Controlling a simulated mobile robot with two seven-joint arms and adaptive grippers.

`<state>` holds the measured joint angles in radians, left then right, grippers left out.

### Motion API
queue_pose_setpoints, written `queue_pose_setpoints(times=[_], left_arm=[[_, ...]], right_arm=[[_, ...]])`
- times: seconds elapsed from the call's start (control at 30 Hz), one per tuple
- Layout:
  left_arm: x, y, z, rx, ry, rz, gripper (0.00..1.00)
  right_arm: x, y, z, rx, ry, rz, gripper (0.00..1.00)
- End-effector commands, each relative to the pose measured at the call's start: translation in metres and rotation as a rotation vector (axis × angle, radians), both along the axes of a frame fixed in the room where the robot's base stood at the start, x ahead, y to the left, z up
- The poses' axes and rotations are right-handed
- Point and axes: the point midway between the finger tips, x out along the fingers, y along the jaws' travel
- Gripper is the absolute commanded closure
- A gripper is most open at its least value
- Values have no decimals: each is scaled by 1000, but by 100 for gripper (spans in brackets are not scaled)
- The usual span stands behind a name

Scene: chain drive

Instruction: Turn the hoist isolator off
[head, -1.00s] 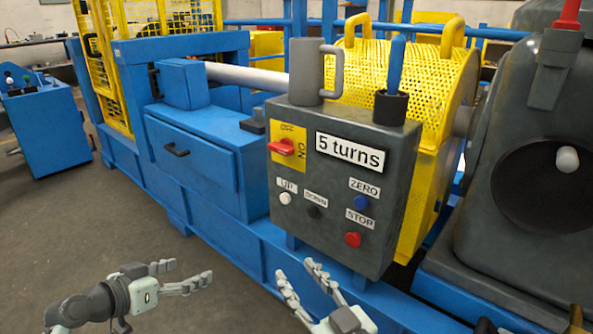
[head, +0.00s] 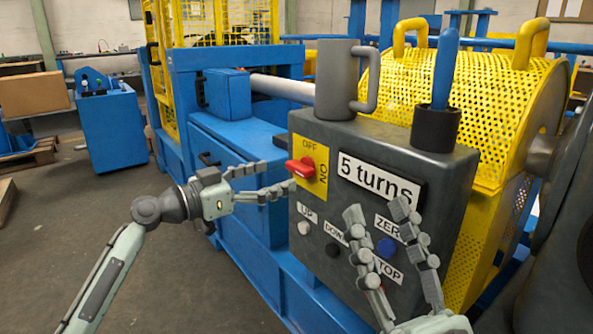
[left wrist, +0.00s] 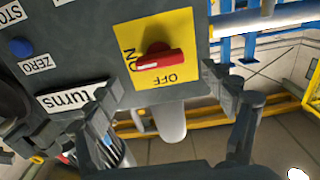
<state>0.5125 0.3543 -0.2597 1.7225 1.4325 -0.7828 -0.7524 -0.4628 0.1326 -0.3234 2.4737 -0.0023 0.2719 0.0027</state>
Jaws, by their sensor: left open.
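The hoist isolator is a red handle (head: 301,168) on a yellow plate (head: 318,185) marked OFF at the top and ON at the right, on a grey control box (head: 340,270). The handle lies roughly crosswise, in line with the ON mark. In the left wrist view the red handle (left wrist: 160,58) appears upside down, apart from the fingers. My left gripper (head: 280,177) is open and empty, just left of the handle; its spread fingers also show in the left wrist view (left wrist: 163,88). My right gripper (head: 378,209) is open before the box's lower front, partly covering the labels.
A grey mug (head: 335,82) and a blue-handled tool (head: 445,70) in a black holder (head: 436,128) stand on the box. White UP (head: 303,228), black DOWN (head: 333,250) and blue ZERO (head: 386,247) buttons sit below the isolator. A yellow mesh guard (head: 490,95) stands behind.

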Motion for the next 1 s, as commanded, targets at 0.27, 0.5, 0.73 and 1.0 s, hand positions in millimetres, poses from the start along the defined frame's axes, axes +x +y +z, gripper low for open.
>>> queue_pose_setpoints(times=[0.27,0.5,0.73,1.0], left_arm=[[25,-34,1,-1,-1,0,17],[31,-42,0,0,0,1,17],[31,-42,0,1,1,1,25],[30,-42,0,1,1,1,58]], right_arm=[[2,1,-2,-6,17,2,60],[2,1,-2,-7,21,2,60],[2,1,-2,-8,21,1,60],[2,1,-2,-8,21,1,60]])
